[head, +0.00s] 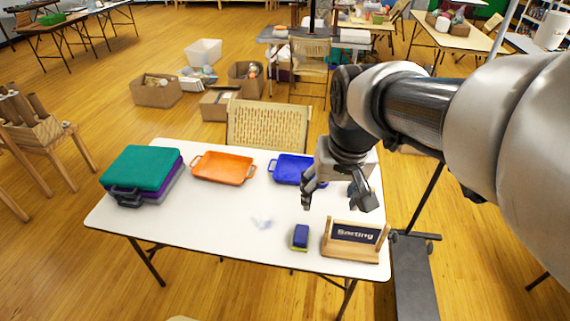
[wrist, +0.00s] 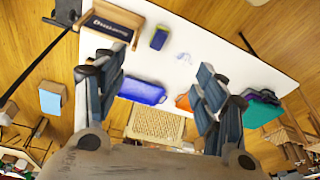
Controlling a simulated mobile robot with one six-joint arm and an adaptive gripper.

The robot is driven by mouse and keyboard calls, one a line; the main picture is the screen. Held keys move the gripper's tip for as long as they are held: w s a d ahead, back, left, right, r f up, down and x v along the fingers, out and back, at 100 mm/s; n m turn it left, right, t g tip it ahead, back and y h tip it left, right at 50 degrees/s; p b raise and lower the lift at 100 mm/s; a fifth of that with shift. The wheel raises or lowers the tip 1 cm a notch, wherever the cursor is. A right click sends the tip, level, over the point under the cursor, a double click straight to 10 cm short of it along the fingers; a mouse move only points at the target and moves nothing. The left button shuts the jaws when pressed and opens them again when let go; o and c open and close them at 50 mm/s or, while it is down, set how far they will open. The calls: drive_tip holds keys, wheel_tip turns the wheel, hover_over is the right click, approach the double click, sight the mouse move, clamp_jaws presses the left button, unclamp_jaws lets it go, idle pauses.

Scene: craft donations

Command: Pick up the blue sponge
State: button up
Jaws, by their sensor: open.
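The blue sponge (head: 300,236) with a yellow-green underside lies on the white table (head: 225,240) near its front right part, just left of a wooden sign. In the wrist view the sponge (wrist: 159,39) shows at the top, beyond my fingers. My gripper (head: 337,200) is open and empty. It hangs above the right part of the table, behind and a little right of the sponge, apart from it. In the wrist view the two fingers of my gripper (wrist: 155,85) are spread wide.
The wooden "Sorting" sign (head: 354,240) stands close to the sponge's right. A chair (head: 268,126) stands behind. The table's middle is mostly clear.

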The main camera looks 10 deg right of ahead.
drive_tip(key=w+f+g, duration=0.1)
drive_tip(key=w+f, duration=0.6)
drive_tip(key=w, duration=0.4)
drive_tip(key=m+g+b, duration=0.2)
drive_tip(key=b, duration=0.1)
hover_over(301, 233)
drive_tip(key=d, duration=0.1)
drive_tip(key=f, duration=3)
drive_tip(key=shift+w+f, duration=0.2)
drive_tip(key=shift+f, duration=0.1)
drive_tip(key=f, duration=0.1)
drive_tip(key=f+b, duration=0.1)
drive_tip(key=f, duration=0.1)
drive_tip(key=a+f+b, duration=0.1)
drive_tip(key=f, duration=0.1)
drive_tip(key=shift+s, duration=0.2)
drive_tip(key=shift+w+d+f+b, duration=0.1)
drive_tip(key=shift+f+b, duration=0.2)
drive_tip(key=shift+f, duration=0.05)
drive_tip(key=shift+c, duration=0.2)
drive_tip(key=c, duration=1.2)
drive_tip(key=shift+c, duration=0.2)
